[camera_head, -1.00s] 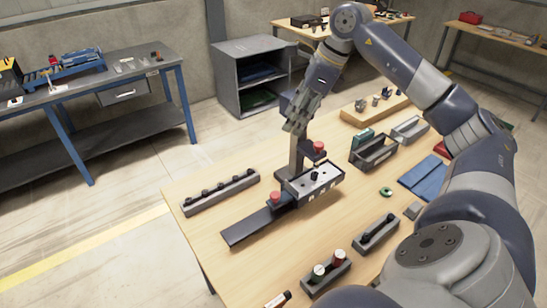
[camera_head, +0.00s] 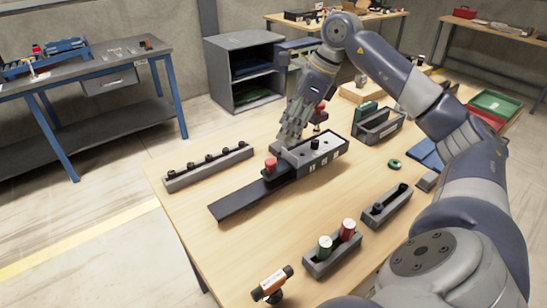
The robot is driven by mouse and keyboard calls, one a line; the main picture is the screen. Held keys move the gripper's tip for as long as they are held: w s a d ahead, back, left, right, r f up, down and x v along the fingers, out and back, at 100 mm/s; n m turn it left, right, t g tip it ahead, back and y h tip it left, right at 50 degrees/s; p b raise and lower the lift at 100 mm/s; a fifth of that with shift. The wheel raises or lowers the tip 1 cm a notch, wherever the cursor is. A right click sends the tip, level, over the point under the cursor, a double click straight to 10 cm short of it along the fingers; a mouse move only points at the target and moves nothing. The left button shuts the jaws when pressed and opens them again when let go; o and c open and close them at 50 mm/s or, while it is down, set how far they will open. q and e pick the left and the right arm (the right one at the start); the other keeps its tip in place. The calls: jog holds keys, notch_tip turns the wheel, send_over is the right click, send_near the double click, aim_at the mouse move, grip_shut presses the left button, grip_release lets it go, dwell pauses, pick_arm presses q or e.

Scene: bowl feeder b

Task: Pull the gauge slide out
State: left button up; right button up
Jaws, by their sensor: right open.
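The gauge is a dark block with a light grey top (camera_head: 322,148), a black peg and small holes, lying on the wooden table. A flat dark slide (camera_head: 238,201) extends from its near left end. A red knob (camera_head: 270,164) stands where slide and block meet, and a second red knob (camera_head: 321,114) stands behind the block. My right gripper (camera_head: 283,146) is open, pointing down just behind the front red knob and over the block's left end. It partly hides the block's back edge; I cannot tell whether it touches the knob. My left gripper is not in view.
A grey rail (camera_head: 208,168) with several black pegs lies to the left. A dark open tray (camera_head: 378,127) and green ring (camera_head: 394,164) are right. Bare table surrounds the slide.

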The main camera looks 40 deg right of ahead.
aim_at(271, 161)
jog(key=p+x, duration=0.1)
jog(key=x, duration=1)
jog(key=shift+c, duration=0.2)
jog(key=shift+a, duration=0.1)
grip_shut()
